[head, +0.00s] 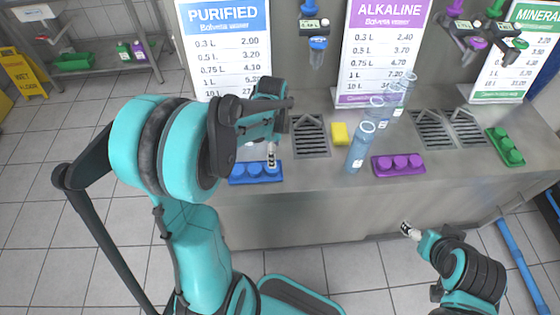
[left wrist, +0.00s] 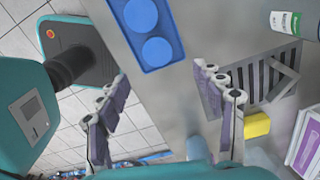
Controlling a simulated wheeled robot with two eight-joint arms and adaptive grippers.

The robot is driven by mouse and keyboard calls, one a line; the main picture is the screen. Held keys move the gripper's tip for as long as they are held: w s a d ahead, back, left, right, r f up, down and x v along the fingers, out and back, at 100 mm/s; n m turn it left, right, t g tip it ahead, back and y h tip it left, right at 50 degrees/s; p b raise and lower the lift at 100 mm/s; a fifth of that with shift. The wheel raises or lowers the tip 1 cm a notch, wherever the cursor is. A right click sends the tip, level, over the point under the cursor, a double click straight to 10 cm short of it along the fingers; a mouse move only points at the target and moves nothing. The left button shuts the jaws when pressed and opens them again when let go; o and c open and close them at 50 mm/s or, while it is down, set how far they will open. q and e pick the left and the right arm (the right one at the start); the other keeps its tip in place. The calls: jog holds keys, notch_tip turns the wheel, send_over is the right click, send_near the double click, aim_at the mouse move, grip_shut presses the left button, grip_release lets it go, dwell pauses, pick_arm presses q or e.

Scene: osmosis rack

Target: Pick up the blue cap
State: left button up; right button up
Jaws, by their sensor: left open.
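Blue caps sit in a row in a blue tray (head: 256,180) on the metal counter. In the left wrist view two round blue caps, one (left wrist: 157,52) and another (left wrist: 141,14), show in the tray (left wrist: 172,30). My left gripper (head: 271,155) hangs over the right end of the tray, with a finger in front of the right cap. In the left wrist view my left gripper (left wrist: 160,78) is open and empty, its fingers apart, with bare counter between them. My right gripper (head: 410,230) is low in front of the counter; its jaw state is unclear.
A yellow sponge (head: 340,133), clear bottles (head: 360,147), a purple cap tray (head: 398,172) and a green cap tray (head: 505,147) stand on the counter. Drain grates (head: 311,135) and price signs (head: 375,50) lie behind. The front counter strip is mostly clear.

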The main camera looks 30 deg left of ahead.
pick_arm(q)
notch_tip(320, 180, down, 3)
jog(key=shift+a+r+b, duration=0.1)
jog(key=shift+b, duration=0.45)
notch_tip(320, 180, down, 5)
jog(key=b, duration=0.2)
jog(key=shift+s+b, duration=0.15)
jog(key=shift+b, duration=0.15)
jog(key=shift+c, duration=0.4)
jog(key=c, duration=0.7)
